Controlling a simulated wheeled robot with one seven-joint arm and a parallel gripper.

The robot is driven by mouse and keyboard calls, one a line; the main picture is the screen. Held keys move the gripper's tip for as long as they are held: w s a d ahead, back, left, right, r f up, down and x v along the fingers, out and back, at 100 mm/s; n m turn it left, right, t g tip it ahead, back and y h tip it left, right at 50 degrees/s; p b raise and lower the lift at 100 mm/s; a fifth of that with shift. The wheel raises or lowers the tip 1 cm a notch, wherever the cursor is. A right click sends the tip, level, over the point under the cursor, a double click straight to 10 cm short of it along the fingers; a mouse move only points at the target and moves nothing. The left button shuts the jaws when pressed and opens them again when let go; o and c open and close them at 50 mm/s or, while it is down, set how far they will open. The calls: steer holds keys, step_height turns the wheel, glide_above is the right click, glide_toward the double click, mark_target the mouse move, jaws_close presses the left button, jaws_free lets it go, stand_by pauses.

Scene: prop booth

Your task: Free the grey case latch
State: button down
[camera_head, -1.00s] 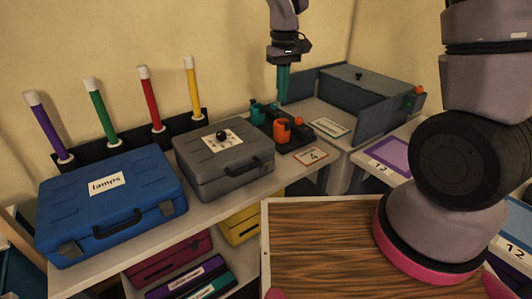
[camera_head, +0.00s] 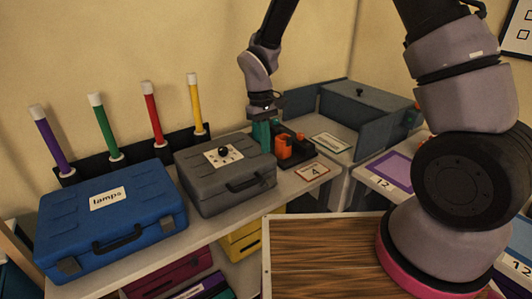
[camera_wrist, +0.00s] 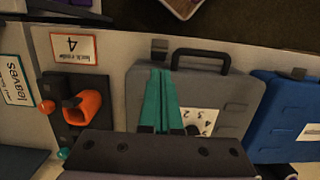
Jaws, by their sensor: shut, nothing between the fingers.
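The grey case (camera_head: 225,190) lies shut on the shelf, its black handle (camera_head: 244,183) at the front. Its lid bears a white card with a black knob (camera_head: 223,151); in the wrist view the card (camera_wrist: 202,121) is partly covered by my fingers. A dark latch (camera_wrist: 159,48) shows at the case's front edge beside the handle in the wrist view. My gripper (camera_head: 262,138), with teal fingers, is at the case's right rear side in the head view. In the wrist view my gripper (camera_wrist: 162,90) is shut and empty, its fingers over the case lid. Contact cannot be told.
A blue case (camera_head: 110,215) labelled lamps stands close on the left. An orange fixture (camera_head: 283,147) on a black base is just right of my gripper, with a number 4 card (camera_head: 312,171). Coloured rods stand behind. A grey bin (camera_head: 365,105) is at the back right.

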mark_target(268, 169)
steer(key=f, duration=0.5)
steer(key=s+f, duration=0.1)
steer(key=f, duration=0.2)
steer(key=shift+d+f, duration=0.2)
steer(key=shift+d, duration=0.2)
